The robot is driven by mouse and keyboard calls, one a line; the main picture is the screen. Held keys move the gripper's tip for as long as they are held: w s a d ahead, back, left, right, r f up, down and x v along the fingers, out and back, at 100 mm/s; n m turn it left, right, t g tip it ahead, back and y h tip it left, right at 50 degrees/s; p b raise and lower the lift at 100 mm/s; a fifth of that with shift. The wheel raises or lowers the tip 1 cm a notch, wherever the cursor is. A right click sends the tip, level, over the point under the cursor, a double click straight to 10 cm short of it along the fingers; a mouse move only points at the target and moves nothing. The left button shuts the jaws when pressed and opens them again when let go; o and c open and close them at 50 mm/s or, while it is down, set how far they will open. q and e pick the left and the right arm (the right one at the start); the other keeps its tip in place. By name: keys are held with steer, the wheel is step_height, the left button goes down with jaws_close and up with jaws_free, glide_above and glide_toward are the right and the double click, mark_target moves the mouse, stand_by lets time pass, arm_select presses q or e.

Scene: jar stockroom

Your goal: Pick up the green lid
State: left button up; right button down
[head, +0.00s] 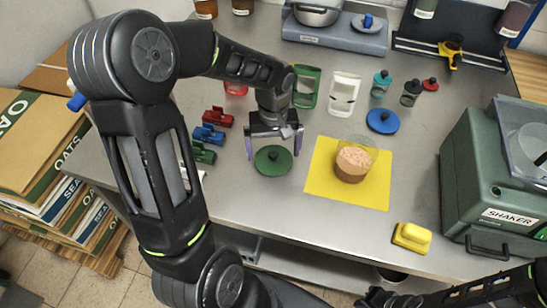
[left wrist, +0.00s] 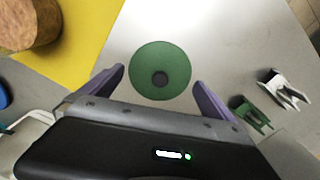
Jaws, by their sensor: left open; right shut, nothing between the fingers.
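In the left wrist view the green lid (left wrist: 160,70) lies just beyond and between my fingertips. My left gripper (head: 273,151) is open and points down over the lid, with one finger on each side. It also shows in the left wrist view (left wrist: 158,78), with nothing between its purple fingers. Whether the fingertips touch the table is hard to tell. My right gripper (head: 385,298) is at the bottom edge of the head view, partly cut off, in front of the table.
Red, blue and green clips (head: 204,153) lie left. A blue lid (head: 382,121) lies behind the mat. A yellow block (head: 412,237) sits near the front edge, and the shaker machine (head: 490,180) stands right.

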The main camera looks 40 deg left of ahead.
mark_target(274, 154)
arm_select(q)
steer(key=shift+f, duration=0.9)
steer(key=c, duration=1)
steer(key=shift+o, duration=0.2)
steer(key=shift+r, duration=0.2)
step_height(274, 154, up, 10)
steer(key=shift+b, duration=0.35)
steer(key=shift+f, duration=0.15)
